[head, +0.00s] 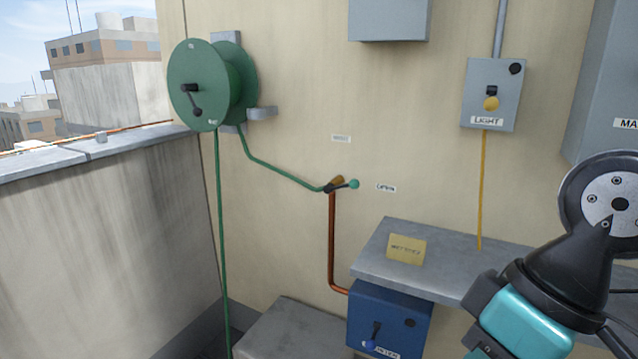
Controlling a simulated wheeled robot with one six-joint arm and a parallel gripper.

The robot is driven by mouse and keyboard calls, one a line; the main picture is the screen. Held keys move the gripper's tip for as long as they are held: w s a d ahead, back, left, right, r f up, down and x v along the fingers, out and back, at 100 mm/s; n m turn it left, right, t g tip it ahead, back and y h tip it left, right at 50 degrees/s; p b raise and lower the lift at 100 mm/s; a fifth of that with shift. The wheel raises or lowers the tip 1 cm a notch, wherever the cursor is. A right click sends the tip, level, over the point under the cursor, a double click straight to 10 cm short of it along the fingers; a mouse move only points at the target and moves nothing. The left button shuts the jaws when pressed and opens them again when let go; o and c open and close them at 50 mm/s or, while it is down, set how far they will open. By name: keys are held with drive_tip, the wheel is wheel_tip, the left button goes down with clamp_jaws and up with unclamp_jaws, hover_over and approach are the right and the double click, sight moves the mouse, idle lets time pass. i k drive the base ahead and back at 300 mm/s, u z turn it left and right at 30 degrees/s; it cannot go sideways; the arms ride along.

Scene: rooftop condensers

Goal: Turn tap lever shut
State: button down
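The tap (335,182) is a small brass fitting on the beige wall, at the top of an upright copper pipe (332,240). Its lever (353,184) is dark with a round green knob and lies about level, pointing right. The knob is just left of a small label (386,188) that seems to read OPEN. Another small label (341,138) is on the wall above the tap; its text is too faint to read. A green hose joins the tap from the left. Part of my arm shows at the lower right, well apart from the tap; my gripper is not in view.
A green hose reel (212,85) hangs at upper left. A grey shelf (480,262) with a yellow card (406,249) juts out right of the pipe. Below is a blue box (388,320) with a lever. A LIGHT switch box (491,94) is upper right. Wall around the lever is clear.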

sight(354, 183)
drive_tip(key=u, duration=0.5)
drive_tip(key=k, duration=0.6)
drive_tip(key=u, duration=0.85)
drive_tip(key=i, duration=1.5)
drive_tip(key=z, duration=0.65)
